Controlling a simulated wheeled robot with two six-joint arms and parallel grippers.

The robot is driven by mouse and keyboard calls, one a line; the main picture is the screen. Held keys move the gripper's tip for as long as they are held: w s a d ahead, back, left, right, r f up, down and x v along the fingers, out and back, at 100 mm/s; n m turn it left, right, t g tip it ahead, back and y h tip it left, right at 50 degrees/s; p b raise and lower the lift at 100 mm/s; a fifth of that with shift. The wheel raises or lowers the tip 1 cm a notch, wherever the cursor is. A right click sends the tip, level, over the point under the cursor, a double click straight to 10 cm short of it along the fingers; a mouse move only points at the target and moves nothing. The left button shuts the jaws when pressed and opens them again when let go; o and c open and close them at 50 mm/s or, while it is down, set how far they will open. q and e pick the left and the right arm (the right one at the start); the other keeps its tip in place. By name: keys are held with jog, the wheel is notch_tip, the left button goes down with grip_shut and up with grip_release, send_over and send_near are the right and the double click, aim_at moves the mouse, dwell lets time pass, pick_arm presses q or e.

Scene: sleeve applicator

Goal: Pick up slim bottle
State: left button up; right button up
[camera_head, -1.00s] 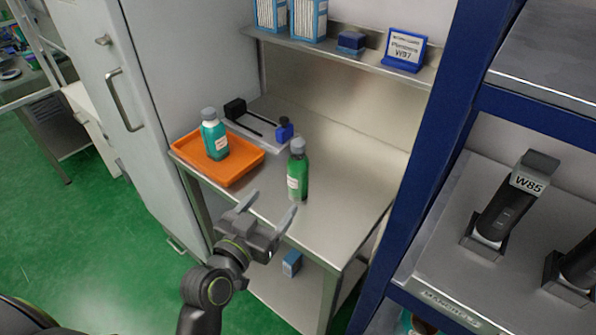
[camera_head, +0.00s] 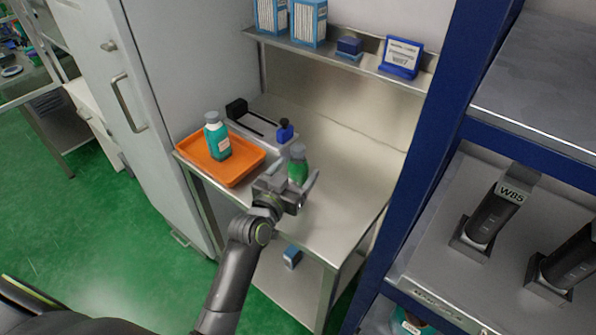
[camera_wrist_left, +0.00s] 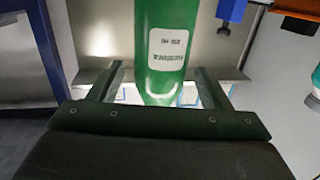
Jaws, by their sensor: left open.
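The slim green bottle (camera_head: 298,168) with a grey cap stands upright on the steel table; its lower part is hidden behind my gripper in the head view. My left gripper (camera_head: 292,174) is open at the bottle, its fingers pointing toward it. In the left wrist view the green bottle (camera_wrist_left: 168,45) with a white label extends between the two spread fingers (camera_wrist_left: 160,78); I cannot tell whether either finger touches it. My right gripper is not in view.
A teal bottle (camera_head: 216,137) stands in an orange tray (camera_head: 236,178) on the left. A grey fixture with a blue-topped part (camera_head: 285,131) is behind the green bottle. A shelf (camera_head: 340,62) with boxes overhangs the back. The table's right side (camera_head: 350,180) is clear.

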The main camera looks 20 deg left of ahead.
pick_arm(q)
jog(key=shift+w+d+f, duration=0.1)
jog(key=shift+w+d, duration=0.05)
jog(key=shift+w, duration=0.7)
jog(key=c, duration=1.2)
